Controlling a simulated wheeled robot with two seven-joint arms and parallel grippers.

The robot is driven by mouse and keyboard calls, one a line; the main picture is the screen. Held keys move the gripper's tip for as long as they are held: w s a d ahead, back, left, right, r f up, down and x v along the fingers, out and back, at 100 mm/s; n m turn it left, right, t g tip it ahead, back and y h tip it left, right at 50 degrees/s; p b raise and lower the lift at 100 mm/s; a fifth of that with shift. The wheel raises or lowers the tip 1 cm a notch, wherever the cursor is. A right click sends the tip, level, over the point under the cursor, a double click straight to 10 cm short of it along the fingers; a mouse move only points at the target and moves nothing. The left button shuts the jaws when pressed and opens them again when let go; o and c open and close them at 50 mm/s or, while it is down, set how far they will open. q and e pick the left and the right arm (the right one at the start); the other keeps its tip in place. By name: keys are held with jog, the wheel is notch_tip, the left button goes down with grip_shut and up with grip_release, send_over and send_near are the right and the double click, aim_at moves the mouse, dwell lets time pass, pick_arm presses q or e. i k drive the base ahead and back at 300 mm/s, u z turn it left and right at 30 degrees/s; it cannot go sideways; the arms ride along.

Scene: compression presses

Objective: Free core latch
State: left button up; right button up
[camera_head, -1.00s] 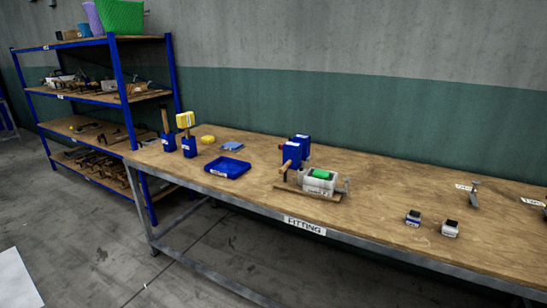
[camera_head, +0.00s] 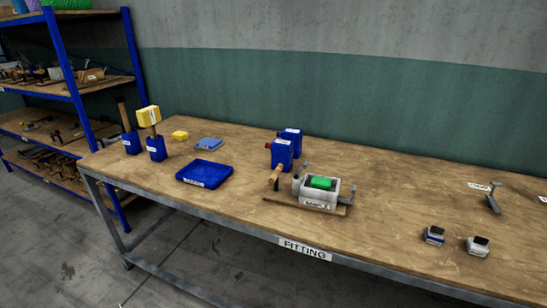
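A grey press fixture (camera_head: 312,202) with a label on its front stands on a wooden base board (camera_head: 285,203) on the bench. A green cylindrical core (camera_head: 321,183) lies in its top opening. A grey lever (camera_head: 300,172) stands up behind the fixture's left side, and a smaller grey piece (camera_head: 352,190) sticks up at its right end. A wooden handle (camera_head: 274,178) is at its left. I cannot tell which part is the core latch. Neither of my grippers is in view.
A blue shelf rack (camera_head: 75,92) stands at left. Floor in front of the bench is clear.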

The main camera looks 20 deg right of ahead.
aim_at(306, 163)
jog(key=z, duration=0.3)
jog(key=i, duration=0.8)
jog(key=z, duration=0.65)
